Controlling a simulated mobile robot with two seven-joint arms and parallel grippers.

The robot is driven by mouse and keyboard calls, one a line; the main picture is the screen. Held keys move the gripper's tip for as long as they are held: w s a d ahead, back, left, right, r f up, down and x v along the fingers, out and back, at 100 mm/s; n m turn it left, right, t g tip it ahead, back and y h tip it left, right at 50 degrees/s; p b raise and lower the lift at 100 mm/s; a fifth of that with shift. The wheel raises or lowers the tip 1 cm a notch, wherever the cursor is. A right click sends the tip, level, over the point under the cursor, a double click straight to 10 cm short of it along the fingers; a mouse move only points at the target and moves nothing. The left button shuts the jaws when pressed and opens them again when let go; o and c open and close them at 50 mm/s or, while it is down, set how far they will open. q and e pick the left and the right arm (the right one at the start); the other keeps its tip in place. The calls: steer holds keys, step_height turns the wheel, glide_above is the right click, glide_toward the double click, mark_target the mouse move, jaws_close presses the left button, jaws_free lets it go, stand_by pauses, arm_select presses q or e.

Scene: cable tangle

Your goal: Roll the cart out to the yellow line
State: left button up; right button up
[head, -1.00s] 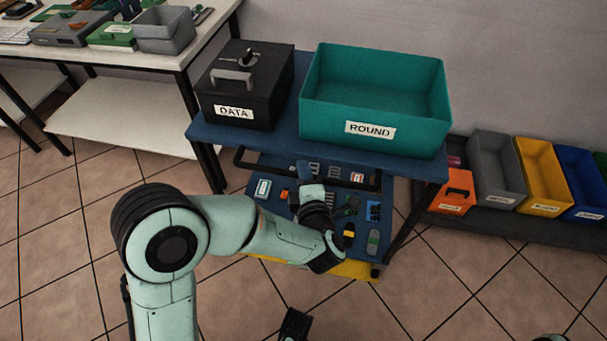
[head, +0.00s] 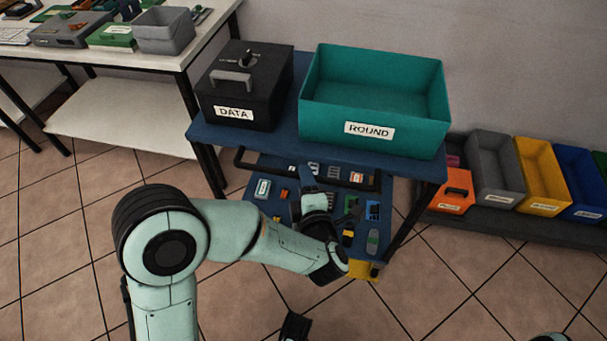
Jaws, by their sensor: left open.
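The cart has a blue top shelf (head: 270,140), a lower shelf with small parts and a black push bar (head: 240,160) along its near side. A yellow patch (head: 362,270) shows at the cart's near foot. My arm hides what lies left of it, and I cannot tell if it is the line. My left gripper (head: 309,180) is open at the push bar, in front of the lower shelf. I cannot tell if the bar is between its fingers. A black part at the bottom edge may be my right gripper (head: 295,326); its jaws are unclear.
A black DATA box (head: 245,90) and a teal ROUND bin (head: 375,105) stand on the cart. A white table (head: 120,60) is at left. Orange, grey, yellow and blue bins (head: 540,175) line the wall at right. The tiled floor in front looks clear.

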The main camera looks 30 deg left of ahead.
arm_select(q)
steer(key=p+v, duration=0.1)
steer(key=v, duration=1)
arm_select(e)
steer(key=shift+t, duration=0.6)
steer(key=w+r, duration=0.3)
steer(key=shift+w+a+r, duration=0.1)
steer(key=shift+w+a, duration=0.15)
arm_select(q)
steer(key=shift+w, duration=0.1)
